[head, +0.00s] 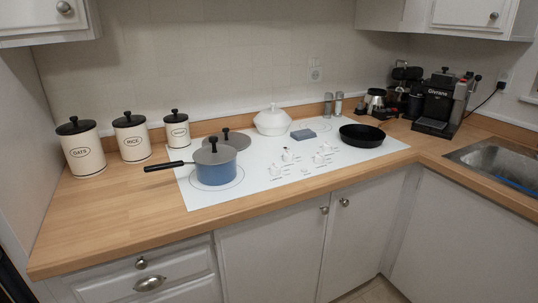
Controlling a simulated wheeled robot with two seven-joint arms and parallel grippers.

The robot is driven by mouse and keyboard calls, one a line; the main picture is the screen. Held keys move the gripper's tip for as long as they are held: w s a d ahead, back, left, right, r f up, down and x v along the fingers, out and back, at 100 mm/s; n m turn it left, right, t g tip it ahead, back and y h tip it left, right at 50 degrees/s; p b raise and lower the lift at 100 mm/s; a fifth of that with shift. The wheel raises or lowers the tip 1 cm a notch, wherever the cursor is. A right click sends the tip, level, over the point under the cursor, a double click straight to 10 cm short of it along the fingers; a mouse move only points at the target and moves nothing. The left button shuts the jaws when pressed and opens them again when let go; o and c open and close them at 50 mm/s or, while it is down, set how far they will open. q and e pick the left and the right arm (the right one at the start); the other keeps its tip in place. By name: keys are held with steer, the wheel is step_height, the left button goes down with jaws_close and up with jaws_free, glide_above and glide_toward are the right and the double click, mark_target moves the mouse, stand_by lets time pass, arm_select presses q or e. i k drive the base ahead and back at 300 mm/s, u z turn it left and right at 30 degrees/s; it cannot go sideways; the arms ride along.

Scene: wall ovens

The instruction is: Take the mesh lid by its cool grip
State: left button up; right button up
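A blue saucepan (216,173) with a long black handle pointing left stands on the white cooktop's front left. A grey round lid (205,156) with an upright dark knob sits on top of it. A second grey round lid (238,140) with a dark knob is just behind, partly hidden by the first one. I cannot tell from this distance which of the two is mesh. Neither of my grippers is in the head view.
Canisters (84,152) stand left; a coffee machine (434,107) and sink (500,160) are right. The front left counter (120,210) is clear.

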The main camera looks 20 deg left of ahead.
mark_target(240, 140)
steer(key=z, duration=0.4)
steer(key=k, duration=0.3)
steer(key=u, duration=1.05)
steer(key=i, duration=1.5)
steer(key=z, duration=0.8)
